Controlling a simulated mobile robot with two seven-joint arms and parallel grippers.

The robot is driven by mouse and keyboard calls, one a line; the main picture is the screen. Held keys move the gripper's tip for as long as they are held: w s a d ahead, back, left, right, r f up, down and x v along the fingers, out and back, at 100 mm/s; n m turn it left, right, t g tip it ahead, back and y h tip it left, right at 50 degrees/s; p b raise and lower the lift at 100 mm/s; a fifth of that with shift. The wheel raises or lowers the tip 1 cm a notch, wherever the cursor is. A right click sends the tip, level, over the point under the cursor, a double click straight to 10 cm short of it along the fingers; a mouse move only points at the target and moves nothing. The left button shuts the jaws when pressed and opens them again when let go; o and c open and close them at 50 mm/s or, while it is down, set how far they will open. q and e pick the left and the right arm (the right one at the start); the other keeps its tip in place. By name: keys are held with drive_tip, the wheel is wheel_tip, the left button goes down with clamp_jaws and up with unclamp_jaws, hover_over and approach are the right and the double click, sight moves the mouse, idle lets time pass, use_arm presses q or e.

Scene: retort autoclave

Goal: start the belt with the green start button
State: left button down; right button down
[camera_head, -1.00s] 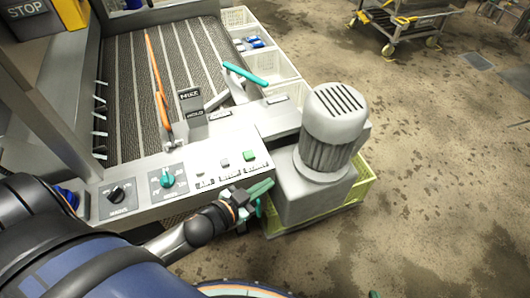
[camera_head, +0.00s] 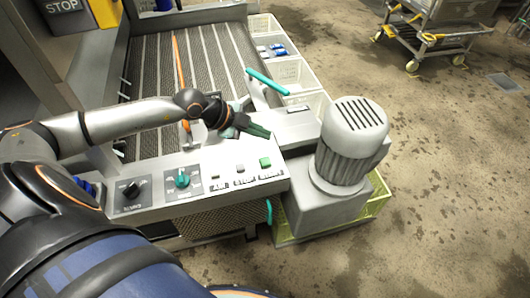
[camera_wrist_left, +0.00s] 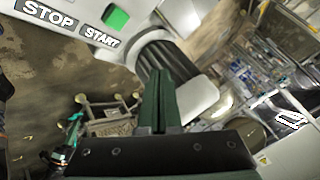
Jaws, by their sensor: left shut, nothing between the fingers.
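The green start button (camera_head: 265,162) is a small square at the right end of the pale control panel (camera_head: 225,168). It also shows at the top of the left wrist view (camera_wrist_left: 116,17), beside the START label. My left gripper (camera_head: 258,131) is shut and empty. In the head view it appears just beyond the button, over the panel's far right part, apart from the button. In the wrist view its dark green fingers (camera_wrist_left: 158,95) are together, below and right of the button. My right gripper is not in view.
A grey motor (camera_head: 352,140) stands right of the panel. A teal selector knob (camera_head: 182,179) and a black knob (camera_head: 132,189) sit left on the panel. The ribbed belt (camera_head: 150,60) lies behind. White crates (camera_head: 290,75) line its right side.

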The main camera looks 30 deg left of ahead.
use_arm(q)
drive_tip(key=shift+a, duration=0.35)
drive_tip(key=shift+f, duration=0.1)
drive_tip(key=b, duration=0.5)
hover_over(261, 161)
wheel_tip(261, 161, down, 6)
drive_tip(key=shift+s+f, duration=0.1)
drive_tip(key=shift+f, duration=0.1)
drive_tip(key=shift+f+b, duration=0.5)
drive_tip(key=shift+f, duration=0.6)
idle(0.8)
